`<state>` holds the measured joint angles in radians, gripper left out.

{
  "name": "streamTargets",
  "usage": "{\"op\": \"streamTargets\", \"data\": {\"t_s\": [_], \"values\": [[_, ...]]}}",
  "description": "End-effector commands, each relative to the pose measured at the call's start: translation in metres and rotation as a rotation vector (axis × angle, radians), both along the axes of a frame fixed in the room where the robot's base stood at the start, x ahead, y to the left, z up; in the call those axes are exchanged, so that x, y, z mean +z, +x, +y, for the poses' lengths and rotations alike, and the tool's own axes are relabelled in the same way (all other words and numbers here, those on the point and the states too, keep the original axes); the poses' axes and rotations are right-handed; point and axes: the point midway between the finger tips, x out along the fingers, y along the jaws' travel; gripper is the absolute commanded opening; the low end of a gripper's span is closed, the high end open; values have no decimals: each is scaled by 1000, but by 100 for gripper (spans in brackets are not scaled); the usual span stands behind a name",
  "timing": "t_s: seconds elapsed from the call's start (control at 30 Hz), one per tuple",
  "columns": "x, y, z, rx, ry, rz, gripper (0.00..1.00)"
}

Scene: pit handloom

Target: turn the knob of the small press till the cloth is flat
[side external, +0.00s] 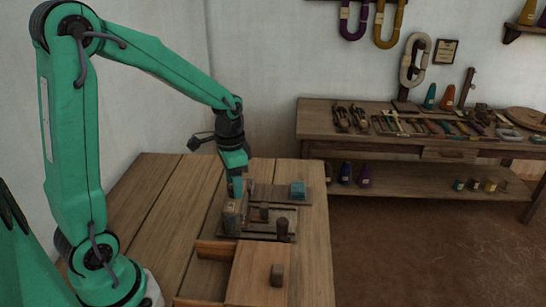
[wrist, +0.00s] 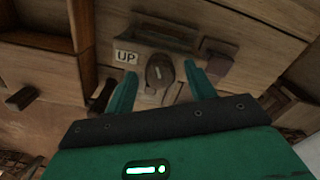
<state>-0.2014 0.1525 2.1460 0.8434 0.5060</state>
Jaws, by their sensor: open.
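In the wrist view a dark rounded knob (wrist: 160,73) with a short pale mark sits on a wooden part, beside a white label (wrist: 126,57) reading UP. My gripper (wrist: 161,69) is open, its two green fingers either side of the knob; contact is not clear. In the side view my gripper (side external: 237,184) points down over a small upright wooden block (side external: 231,218), which looks like part of the press. The knob is too small to make out there. I cannot pick out the cloth in either view.
In front stands a wooden box (side external: 258,268) with a dark handle (side external: 277,275). A bench (side external: 400,150) with several tools stands behind. The table's left side is clear.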

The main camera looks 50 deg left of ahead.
Motion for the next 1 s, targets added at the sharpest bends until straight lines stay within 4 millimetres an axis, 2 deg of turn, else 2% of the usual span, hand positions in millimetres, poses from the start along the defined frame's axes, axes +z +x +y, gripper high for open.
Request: {"op": "streamTargets", "data": {"t_s": [0.27,0.63,0.8,1.0], "values": [[21,1,0,0,1,-3,55],[67,1,0,0,1,-4,55],[76,0,0,0,1,-1,55],[78,0,0,0,0,-1,55]]}}
